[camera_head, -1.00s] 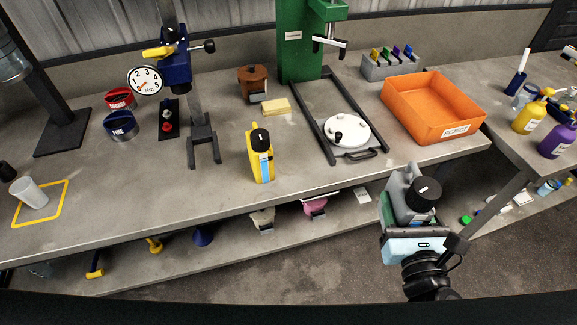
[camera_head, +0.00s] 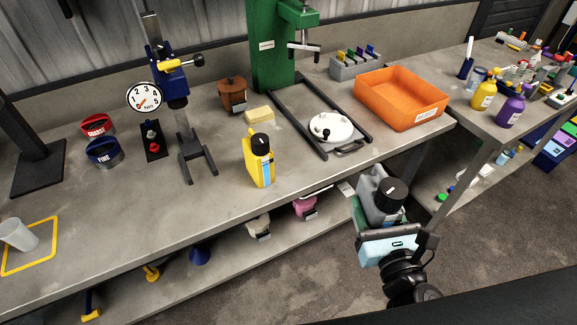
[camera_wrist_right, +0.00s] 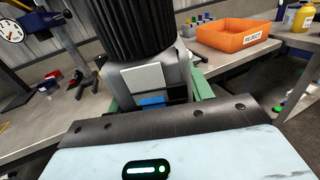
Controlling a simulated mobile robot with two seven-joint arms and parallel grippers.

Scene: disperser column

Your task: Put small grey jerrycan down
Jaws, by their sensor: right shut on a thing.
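The small grey jerrycan (camera_head: 379,197) with a black ribbed cap is in my right gripper (camera_head: 372,222), at the lower right of the head view. The gripper is shut on it and holds it upright, in front of the workbench's front edge and apart from the bench. In the right wrist view the jerrycan (camera_wrist_right: 150,85) fills the upper middle, its black cap cut off by the top edge. The gripper hides its lower part. My left gripper is in neither view.
On the workbench (camera_head: 215,205) stand a yellow jerrycan (camera_head: 258,160), an orange bin (camera_head: 400,97), a white round lid (camera_head: 330,128) and a blue press stand (camera_head: 170,80). The bench's front middle is clear. A second table at the right holds bottles (camera_head: 484,95).

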